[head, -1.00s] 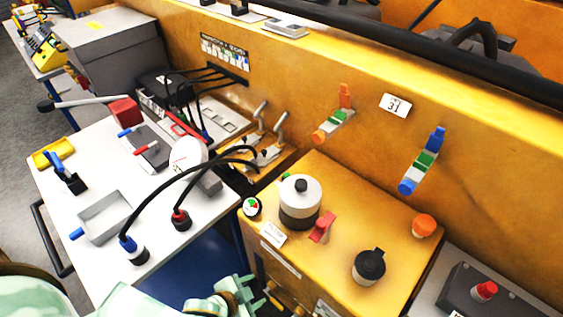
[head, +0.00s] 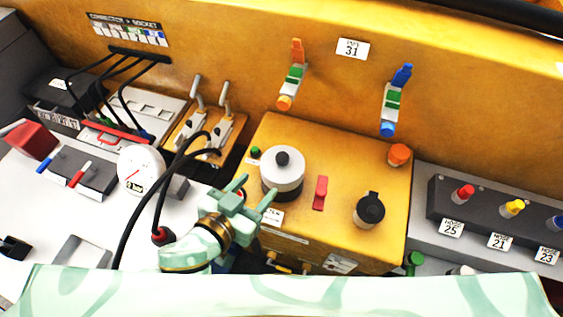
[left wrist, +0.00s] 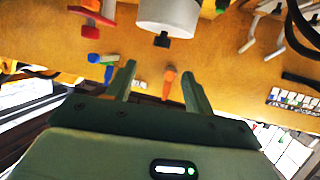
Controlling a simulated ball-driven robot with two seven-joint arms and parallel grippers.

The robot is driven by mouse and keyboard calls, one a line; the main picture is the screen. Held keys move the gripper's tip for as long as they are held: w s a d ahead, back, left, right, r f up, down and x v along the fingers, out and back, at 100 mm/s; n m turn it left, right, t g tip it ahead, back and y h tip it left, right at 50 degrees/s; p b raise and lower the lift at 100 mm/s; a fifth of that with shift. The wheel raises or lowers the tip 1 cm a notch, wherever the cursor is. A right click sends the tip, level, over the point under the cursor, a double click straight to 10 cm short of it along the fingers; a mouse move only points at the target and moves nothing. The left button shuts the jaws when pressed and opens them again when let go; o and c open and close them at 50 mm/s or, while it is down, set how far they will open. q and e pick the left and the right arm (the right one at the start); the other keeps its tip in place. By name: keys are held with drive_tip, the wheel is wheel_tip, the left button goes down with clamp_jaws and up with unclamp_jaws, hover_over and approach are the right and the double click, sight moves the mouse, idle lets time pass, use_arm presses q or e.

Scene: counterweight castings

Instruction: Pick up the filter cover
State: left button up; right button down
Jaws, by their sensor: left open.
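The filter cover (head: 283,181) is most likely the pale grey cylinder with a black knob on top. It stands upright on the yellow box. In the left wrist view the cover (left wrist: 180,14) shows at the top edge, cut off, with its black knob pointing down in the picture. My left gripper (head: 256,186) is open and empty, just left of and in front of the cover, apart from it as far as I can tell. Its two fingers also show in the left wrist view (left wrist: 160,72), with nothing between them. My right gripper is not in view.
A red handle (head: 320,193) and a black cap (head: 370,210) stand on the box right of the cover. Black cables (head: 163,190) and a round gauge (head: 141,170) lie left of my gripper. A yellow wall (head: 235,50) with levers rises behind.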

sight(279, 162)
use_arm(q)
drive_tip(key=x, duration=0.7)
drive_tip(key=shift+w+f, duration=0.15)
drive_tip(key=shift+w, duration=0.15)
drive_tip(key=x, duration=0.5)
drive_tip(key=shift+w+d+f, duration=0.15)
drive_tip(key=shift+w+f, duration=0.1)
drive_tip(key=shift+f, duration=0.15)
drive_tip(key=shift+s, duration=0.1)
drive_tip(key=shift+c, duration=1)
drive_tip(key=shift+r, duration=0.1)
clamp_jaws()
